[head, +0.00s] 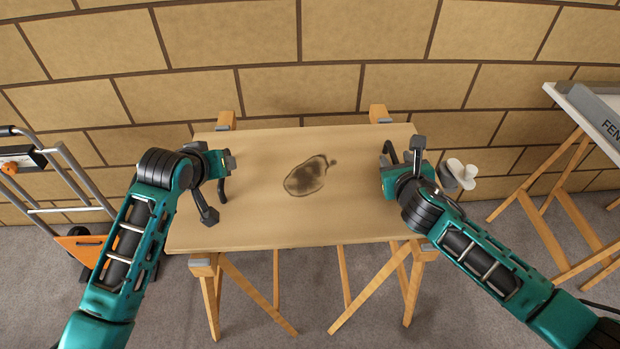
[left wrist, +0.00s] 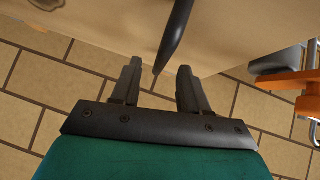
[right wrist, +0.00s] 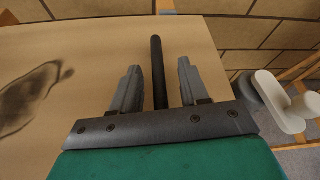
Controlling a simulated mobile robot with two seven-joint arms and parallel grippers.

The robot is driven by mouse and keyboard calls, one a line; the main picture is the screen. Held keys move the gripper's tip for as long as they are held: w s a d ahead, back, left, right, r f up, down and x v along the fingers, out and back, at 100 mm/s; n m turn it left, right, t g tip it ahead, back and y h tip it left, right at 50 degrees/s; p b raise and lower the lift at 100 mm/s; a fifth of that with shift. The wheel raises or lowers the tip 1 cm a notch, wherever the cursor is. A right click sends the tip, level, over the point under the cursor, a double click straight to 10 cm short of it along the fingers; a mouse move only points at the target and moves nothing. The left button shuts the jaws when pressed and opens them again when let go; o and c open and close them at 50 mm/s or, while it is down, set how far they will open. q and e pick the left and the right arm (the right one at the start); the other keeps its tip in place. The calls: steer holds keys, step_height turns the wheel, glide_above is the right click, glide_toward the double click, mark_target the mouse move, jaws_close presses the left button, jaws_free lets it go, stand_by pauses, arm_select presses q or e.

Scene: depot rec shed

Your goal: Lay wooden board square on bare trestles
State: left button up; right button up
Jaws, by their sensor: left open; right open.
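The wooden board (head: 270,215) is a flat tan sheet with a dark ring-shaped stain. It lies across two wooden trestles, the left trestle (head: 206,268) and the right trestle (head: 427,250). Trestle ends show beyond its far and near edges. My right arm hides its near right corner, so I cannot tell exactly how square it lies. My left gripper (head: 219,188) is open at the board's left end, with a dark bar (left wrist: 174,38) between its fingers. My right gripper (head: 401,157) is open at the right end, with a dark bar (right wrist: 158,72) between its fingers.
A brick wall (head: 310,35) stands close behind. A hand truck (head: 75,185) with orange parts stands at the left. A white-topped trestle table (head: 575,105) with a grey lettered sign stands at the right. A white rounded object (head: 462,172) shows beside my right gripper.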

steer(key=shift+s, duration=0.1)
steer(key=v, duration=1.2)
arm_select(q)
steer(key=v, duration=0.8)
steer(key=shift+s+r, duration=0.3)
steer(key=shift+a, duration=0.15)
